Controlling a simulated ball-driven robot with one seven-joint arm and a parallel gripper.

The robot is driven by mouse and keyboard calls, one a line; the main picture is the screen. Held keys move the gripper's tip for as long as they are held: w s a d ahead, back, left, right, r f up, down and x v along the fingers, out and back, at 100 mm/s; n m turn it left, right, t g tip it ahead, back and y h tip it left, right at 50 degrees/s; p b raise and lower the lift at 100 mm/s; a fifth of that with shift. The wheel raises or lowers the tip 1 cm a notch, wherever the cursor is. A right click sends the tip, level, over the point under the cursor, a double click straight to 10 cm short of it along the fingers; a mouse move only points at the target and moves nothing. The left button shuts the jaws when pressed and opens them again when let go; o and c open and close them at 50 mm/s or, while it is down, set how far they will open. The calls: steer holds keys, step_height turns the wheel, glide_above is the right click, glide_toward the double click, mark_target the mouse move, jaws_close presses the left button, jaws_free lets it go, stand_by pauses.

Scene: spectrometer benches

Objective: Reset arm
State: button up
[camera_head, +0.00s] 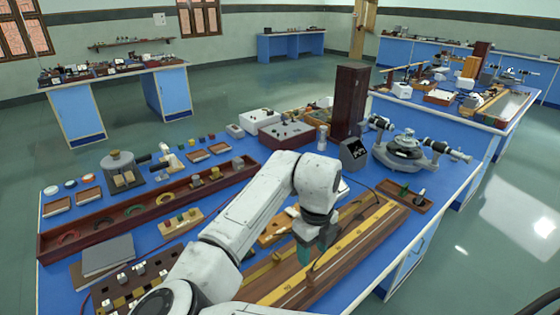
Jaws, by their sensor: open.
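My white arm reaches from the bottom of the view over the front of the blue bench (215,239). Its elbow is bent, and its end points down above the wooden board with yellow scale strips (350,245). My gripper (305,258) is small and dark greenish here, just over the left part of that board. I see nothing held in it. The fingertips are hard to make out, and I cannot tell whether they touch the board.
A spectrometer (405,146) stands at the bench's right, beside a tall dark wooden box (350,100). A long wooden tray (110,230) and a grey book (108,255) lie left of my arm. More benches stand behind, with open green floor (240,75) between.

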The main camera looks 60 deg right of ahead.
steer(key=s+d+r+n+t+h, duration=0.1)
steer(key=d+r+n+h, duration=0.15)
steer(key=d+n, duration=0.25)
steer(key=s+d+r+n+h, duration=0.2)
steer(key=d+n+h, duration=0.15)
steer(key=d, duration=0.25)
steer(key=s+a+f+n+y, duration=0.1)
steer(key=a+f+n, duration=0.4)
steer(key=n, duration=0.3)
steer(key=s+a+f+n+y, duration=0.1)
steer(key=a+f+n, duration=0.4)
steer(key=a+n, duration=0.3)
steer(key=s+a+f+n+t+y, duration=0.1)
steer(key=a+f+n, duration=0.4)
steer(key=n, duration=0.5)
steer(key=shift+s+a+f+y, duration=0.3)
steer(key=shift+s+a, duration=0.2)
steer(key=shift+a, duration=0.25)
steer(key=s+a+f+n+y, duration=0.2)
steer(key=s+a+f+n, duration=0.1)
steer(key=a, duration=0.5)
steer(key=shift+s+f+n+g, duration=0.4)
steer(key=shift+s+n, duration=0.15)
steer(key=shift+s, duration=0.7)
